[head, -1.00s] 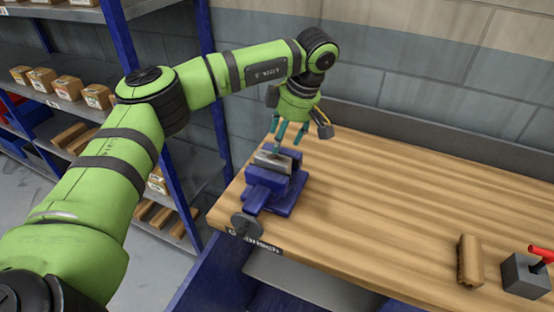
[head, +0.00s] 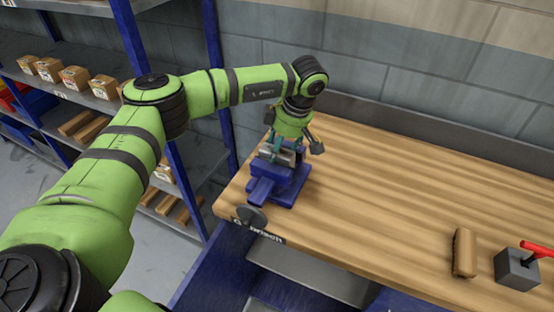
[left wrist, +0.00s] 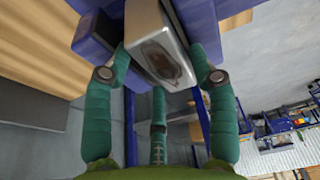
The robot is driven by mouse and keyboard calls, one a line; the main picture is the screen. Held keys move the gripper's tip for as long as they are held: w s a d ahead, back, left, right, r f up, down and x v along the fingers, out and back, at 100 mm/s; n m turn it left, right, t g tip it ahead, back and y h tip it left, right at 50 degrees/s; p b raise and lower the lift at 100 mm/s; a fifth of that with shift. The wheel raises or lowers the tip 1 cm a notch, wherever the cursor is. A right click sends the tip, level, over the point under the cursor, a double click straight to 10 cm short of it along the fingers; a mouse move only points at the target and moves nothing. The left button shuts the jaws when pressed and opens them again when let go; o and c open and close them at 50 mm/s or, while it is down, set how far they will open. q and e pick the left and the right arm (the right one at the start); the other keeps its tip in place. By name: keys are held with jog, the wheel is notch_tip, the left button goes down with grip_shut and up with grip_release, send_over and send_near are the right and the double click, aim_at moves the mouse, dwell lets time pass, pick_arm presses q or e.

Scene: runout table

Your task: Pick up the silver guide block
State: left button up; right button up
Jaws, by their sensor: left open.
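The silver guide block (left wrist: 155,42) is a pale metal block with a dark, worn-looking patch on its face. It sits in the blue vise (head: 283,192) at the left end of the wooden bench, and in the head view it is largely hidden by my fingers. My left gripper (head: 284,148) is over the vise from above. In the left wrist view its green fingers (left wrist: 160,78) are spread open, one on each side of the block and a third below it. I cannot tell whether any finger touches the block. My right gripper is not in view.
A brown block (head: 464,252) and a grey box (head: 516,268) with a red handle (head: 538,249) are at the bench's right. The bench top (head: 390,200) between is clear. A wall stands behind; shelving with small boxes (head: 75,78) is at left.

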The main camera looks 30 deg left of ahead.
pick_arm(q)
jog(key=shift+f, duration=0.15)
grip_shut()
